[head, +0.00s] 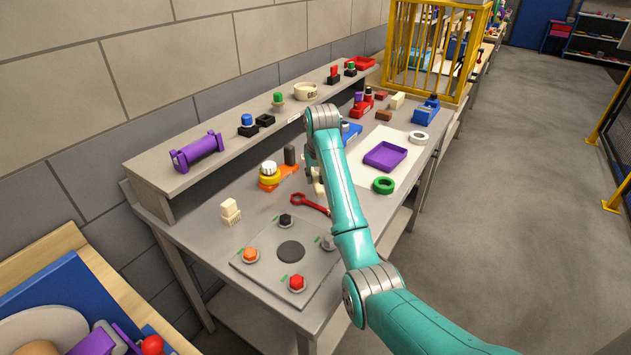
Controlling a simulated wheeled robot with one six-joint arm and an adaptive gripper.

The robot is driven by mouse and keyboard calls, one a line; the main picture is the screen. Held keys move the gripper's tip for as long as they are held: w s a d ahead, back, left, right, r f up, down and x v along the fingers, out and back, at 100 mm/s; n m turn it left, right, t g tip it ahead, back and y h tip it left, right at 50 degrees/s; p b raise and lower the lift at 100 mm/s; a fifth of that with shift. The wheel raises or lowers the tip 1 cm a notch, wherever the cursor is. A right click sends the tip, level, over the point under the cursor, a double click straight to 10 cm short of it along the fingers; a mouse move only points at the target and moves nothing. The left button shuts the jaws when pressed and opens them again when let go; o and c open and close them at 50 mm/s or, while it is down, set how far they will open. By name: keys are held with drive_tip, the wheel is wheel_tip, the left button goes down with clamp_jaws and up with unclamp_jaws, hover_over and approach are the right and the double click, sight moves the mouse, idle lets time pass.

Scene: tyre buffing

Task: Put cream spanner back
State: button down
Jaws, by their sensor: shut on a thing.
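My arm reaches over the grey bench, and my gripper (314,176) points down near its middle, largely hidden by my own wrist and forearm. A small cream piece (319,188) shows just below the wrist, at the fingers. It looks like part of the cream spanner held in the shut gripper; its full shape is hidden. A red spanner (311,203) lies on the bench just below and left of it in the picture. I cannot tell whether the cream piece touches the bench.
A plate (262,265) with several coloured knobs lies in front. An orange-and-yellow tool (270,178) and a cream brush-like block (230,211) stand left. A purple tray (385,156) and green ring (383,186) lie right. A raised shelf (160,178) runs along the wall.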

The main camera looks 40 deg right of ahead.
drive_tip(key=shift+f, duration=1.45)
drive_tip(key=c, duration=0.9)
unclamp_jaws()
drive_tip(key=shift+c, duration=0.2)
